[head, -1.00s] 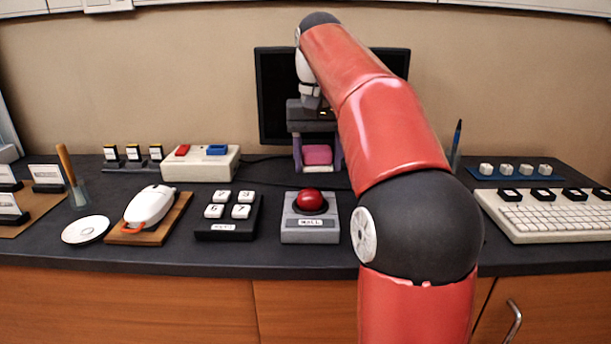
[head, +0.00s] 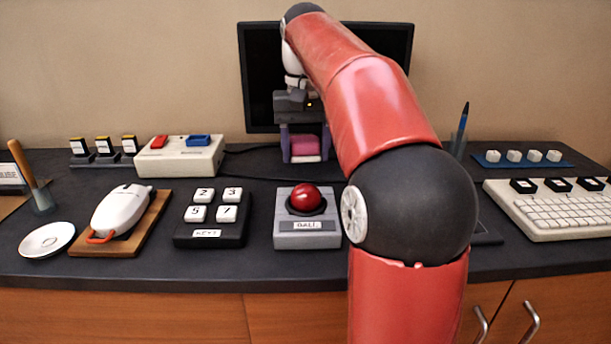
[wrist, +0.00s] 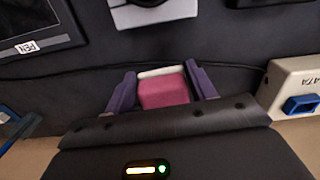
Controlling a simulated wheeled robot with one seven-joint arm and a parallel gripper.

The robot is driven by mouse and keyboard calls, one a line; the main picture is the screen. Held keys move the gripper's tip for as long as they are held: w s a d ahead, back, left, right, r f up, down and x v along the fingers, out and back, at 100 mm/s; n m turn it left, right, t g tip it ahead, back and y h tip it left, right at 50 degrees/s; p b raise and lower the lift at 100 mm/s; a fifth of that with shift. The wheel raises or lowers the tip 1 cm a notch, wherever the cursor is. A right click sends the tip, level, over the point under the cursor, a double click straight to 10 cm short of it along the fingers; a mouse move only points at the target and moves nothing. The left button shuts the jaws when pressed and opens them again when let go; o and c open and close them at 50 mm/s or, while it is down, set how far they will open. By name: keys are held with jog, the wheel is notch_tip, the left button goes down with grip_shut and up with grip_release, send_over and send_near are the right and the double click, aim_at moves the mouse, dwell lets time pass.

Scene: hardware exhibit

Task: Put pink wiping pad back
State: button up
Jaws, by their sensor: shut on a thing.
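The pink wiping pad (head: 306,147) is a small pink block between the two purple fingers of my gripper (head: 305,158), in front of the black monitor. The wrist view also shows the pink pad (wrist: 163,92), with a whitish edge on its far side. The purple fingers (wrist: 163,88) press on its left and right sides. My gripper is shut on it and points down behind the red ball stand. I cannot tell how high the pad is above the counter. No marked place for the pad is clear; my arm hides part of the counter.
The ball stand (head: 307,232) is in front of my gripper. A white box with red and blue switches (head: 180,158) is to the left, and a cable runs behind. A dark tray labelled PEN (wrist: 38,25) shows in the wrist view. A keyboard (head: 560,208) is at the right.

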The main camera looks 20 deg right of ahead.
aim_at(306, 162)
jog(key=shift+f, duration=2.35)
jog(key=shift+f, duration=0.3)
jog(key=o, duration=1)
jog(key=shift+c, duration=0.2)
jog(key=shift+b, duration=0.65)
notch_tip(306, 162, up, 8)
jog(key=shift+p, duration=1.25)
